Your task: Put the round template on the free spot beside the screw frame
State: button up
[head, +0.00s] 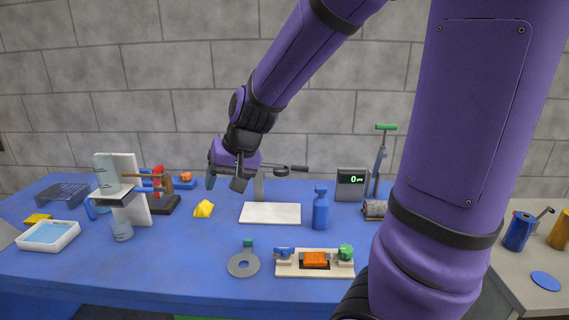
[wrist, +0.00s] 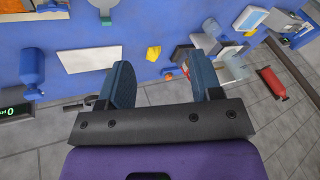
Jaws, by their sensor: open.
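The likely round template is a flat grey ring (head: 243,264) with a green grip on its far edge, lying on the blue table near the front. Right of it, apart, is a cream block (head: 290,268) with an orange piece, a blue part and a green knob. A red and brown upright device on a dark base (head: 163,205) stands at the back left; I cannot tell which of these two is the screw frame. My gripper (head: 224,182) is open and empty, high over the back of the table; its fingers also show in the wrist view (wrist: 163,78).
A white board (head: 270,213), a blue bottle (head: 320,212) and a yellow lump (head: 203,209) stand around the table's middle. A white tray (head: 48,236) is at left. A lever device (head: 380,170) is behind my arm. Blue surface left of the ring is clear.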

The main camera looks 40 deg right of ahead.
jog(key=s+r+n+h, duration=0.1)
jog(key=s+r+n, duration=0.1)
jog(key=s+r, duration=0.3)
jog(key=s+r+n+h, duration=0.1)
jog(key=s+r, duration=0.4)
jog(key=s, duration=0.8)
jog(key=shift+s+d+n+t, duration=0.15)
jog(key=shift+s+n+t, duration=0.15)
jog(key=shift+n+t, duration=0.15)
